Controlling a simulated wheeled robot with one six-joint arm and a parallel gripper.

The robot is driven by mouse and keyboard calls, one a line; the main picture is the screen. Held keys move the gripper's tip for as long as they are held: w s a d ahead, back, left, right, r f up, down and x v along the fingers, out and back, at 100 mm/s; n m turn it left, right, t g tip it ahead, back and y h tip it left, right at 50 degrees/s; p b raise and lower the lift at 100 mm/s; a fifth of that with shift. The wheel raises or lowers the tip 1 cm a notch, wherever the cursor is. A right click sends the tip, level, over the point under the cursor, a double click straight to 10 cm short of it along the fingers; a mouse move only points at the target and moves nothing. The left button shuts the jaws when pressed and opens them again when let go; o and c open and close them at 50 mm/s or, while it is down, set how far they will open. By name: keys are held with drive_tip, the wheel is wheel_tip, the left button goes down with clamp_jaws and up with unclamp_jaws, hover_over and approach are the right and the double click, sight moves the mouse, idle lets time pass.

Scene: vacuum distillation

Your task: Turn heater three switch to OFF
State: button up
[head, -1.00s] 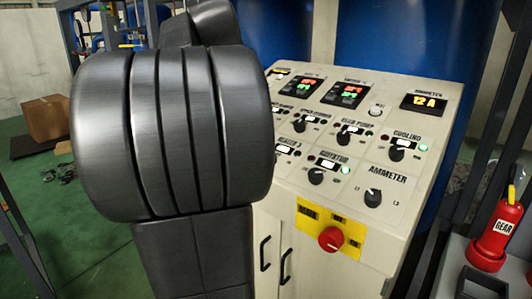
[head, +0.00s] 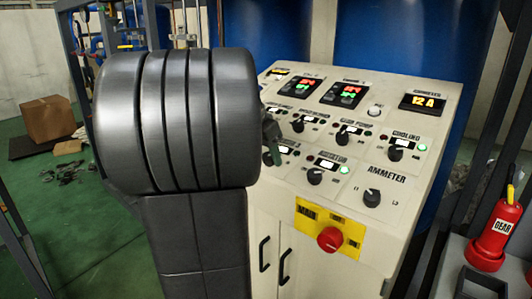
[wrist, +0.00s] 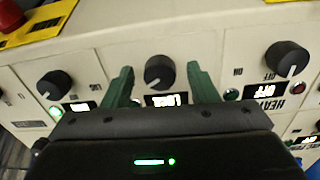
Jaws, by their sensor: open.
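The control panel (head: 405,190) shows in the head view, with rows of black knobs. The label ending in "3" (head: 290,148) is partly covered by my arm, and its knob is hidden there. In the wrist view, a black round knob (wrist: 159,72) stands between the two green fingers of my gripper (wrist: 161,84). The fingers are spread on either side of it, with visible gaps. A small lit display (wrist: 166,99) lies beside this knob, partly covered by my gripper and not clearly readable. My gripper (head: 271,143) shows at the panel's left part in the head view.
In the wrist view, a neighbouring knob (wrist: 287,58) stands right, its OFF and ON marks inverted, and another knob (wrist: 55,85) stands left. In the head view, a red main switch (head: 330,239) sits on yellow plates below. A red gear bottle (head: 494,235) stands at right.

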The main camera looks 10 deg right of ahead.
drive_tip(key=c, duration=1)
drive_tip(key=shift+o, duration=0.2)
drive_tip(key=shift+n, duration=0.3)
drive_tip(key=n+p, duration=0.2)
drive_tip(key=n, duration=0.2)
drive_tip(key=shift+r+n, duration=0.1)
drive_tip(key=shift+n, duration=0.2)
drive_tip(key=n+p, duration=0.3)
drive_tip(key=n, duration=0.3)
drive_tip(key=shift+n, duration=0.3)
drive_tip(key=o, duration=1)
drive_tip(key=shift+c, duration=0.2)
